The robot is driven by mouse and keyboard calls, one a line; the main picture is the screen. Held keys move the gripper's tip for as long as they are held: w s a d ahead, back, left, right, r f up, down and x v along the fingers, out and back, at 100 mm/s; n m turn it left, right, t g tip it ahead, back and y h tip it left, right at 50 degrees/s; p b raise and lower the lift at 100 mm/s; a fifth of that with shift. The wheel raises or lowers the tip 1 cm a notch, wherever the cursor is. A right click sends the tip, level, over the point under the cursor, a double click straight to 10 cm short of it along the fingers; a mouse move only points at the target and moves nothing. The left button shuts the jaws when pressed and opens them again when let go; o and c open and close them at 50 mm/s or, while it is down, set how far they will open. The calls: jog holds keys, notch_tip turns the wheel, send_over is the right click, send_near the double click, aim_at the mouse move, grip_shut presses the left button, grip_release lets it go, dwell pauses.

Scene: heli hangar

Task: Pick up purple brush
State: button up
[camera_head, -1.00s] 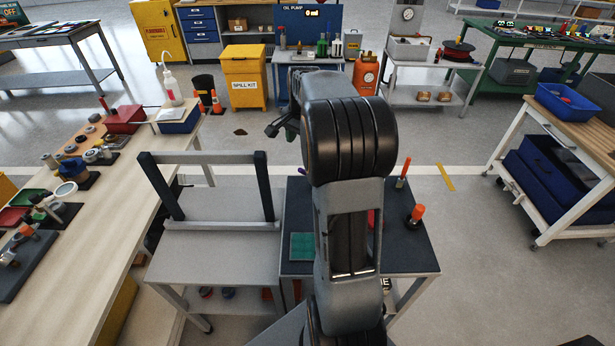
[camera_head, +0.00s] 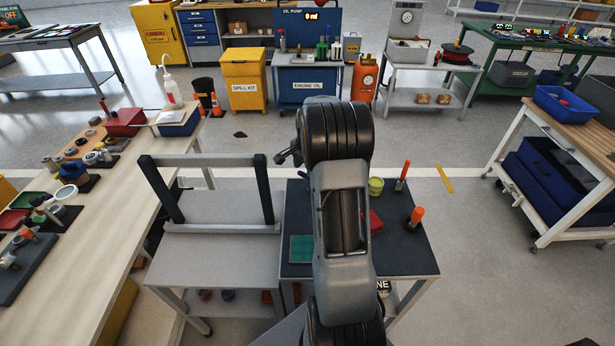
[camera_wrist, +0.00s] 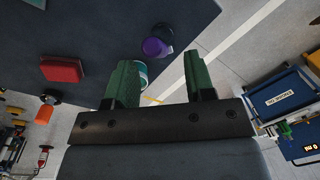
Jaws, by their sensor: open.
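The purple brush, seen nearly end-on as a purple rounded shape (camera_wrist: 153,47), is on the dark tabletop (camera_wrist: 100,25) near its edge in the wrist view. A dark round part touches or adjoins it; I cannot tell if it belongs to the brush. My gripper (camera_wrist: 162,68) has two green fingers spread apart with nothing held between them. The brush shows just beyond the fingertips, apart from them. In the head view my gripper (camera_head: 287,154) is above the back of the dark table, mostly hidden by my arm, and the brush is not clearly visible.
A pale teal-rimmed round container (camera_wrist: 142,70) is partly hidden behind the left finger. A red block (camera_wrist: 62,69) and an orange-topped item (camera_wrist: 47,110) are to the left. A yellow-green tin (camera_head: 375,186) stands at the table's back. A grey framed cart (camera_head: 215,255) adjoins on the left.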

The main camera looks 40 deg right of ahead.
aim_at(304, 173)
jog(key=shift+w+f, duration=0.15)
jog(key=shift+f, duration=1.7)
grip_shut()
